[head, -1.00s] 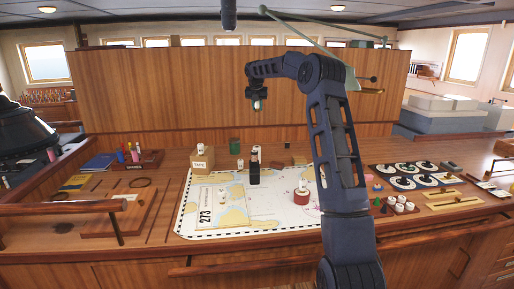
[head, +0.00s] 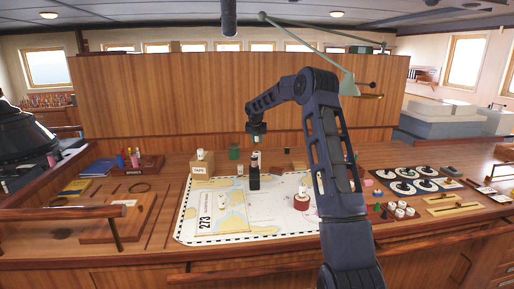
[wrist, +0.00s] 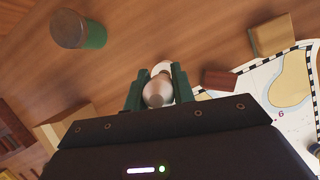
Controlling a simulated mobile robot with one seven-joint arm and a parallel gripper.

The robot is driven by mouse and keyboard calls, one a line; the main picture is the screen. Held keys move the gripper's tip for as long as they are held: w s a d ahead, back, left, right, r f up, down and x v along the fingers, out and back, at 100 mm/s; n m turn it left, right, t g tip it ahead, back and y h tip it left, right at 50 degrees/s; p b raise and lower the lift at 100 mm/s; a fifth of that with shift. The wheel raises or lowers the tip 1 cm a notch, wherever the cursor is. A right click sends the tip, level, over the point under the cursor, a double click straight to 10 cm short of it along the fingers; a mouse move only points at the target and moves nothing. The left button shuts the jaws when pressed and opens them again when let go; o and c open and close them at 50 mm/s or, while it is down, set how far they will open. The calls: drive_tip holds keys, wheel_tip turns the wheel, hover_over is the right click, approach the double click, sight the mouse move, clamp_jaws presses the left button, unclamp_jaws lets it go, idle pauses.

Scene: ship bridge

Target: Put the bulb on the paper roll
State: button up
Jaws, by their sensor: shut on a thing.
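My gripper (head: 256,140) points down over the back of the chart table. It is shut on the bulb (wrist: 157,93), which shows between the dark green fingers (wrist: 157,88) in the wrist view. A white rounded shape (wrist: 162,67) shows just beyond the bulb there; I cannot tell whether it is part of the bulb or the paper roll. In the head view a pale shape (head: 256,158) is just below the fingers, above a black upright object (head: 254,180). I cannot identify the paper roll with certainty or tell whether the bulb touches it.
A green can (head: 234,152) and a cardboard tape box (head: 202,166) stand left of my gripper. A dark red block (wrist: 220,80) lies to its right. The chart (head: 268,222) bears a red roll (head: 302,202). White cups (head: 401,207) stand farther right.

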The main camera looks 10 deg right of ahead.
drive_tip(key=shift+f, duration=2)
drive_tip(key=o, duration=1)
drive_tip(key=shift+f, duration=0.1)
drive_tip(key=shift+c, duration=0.2)
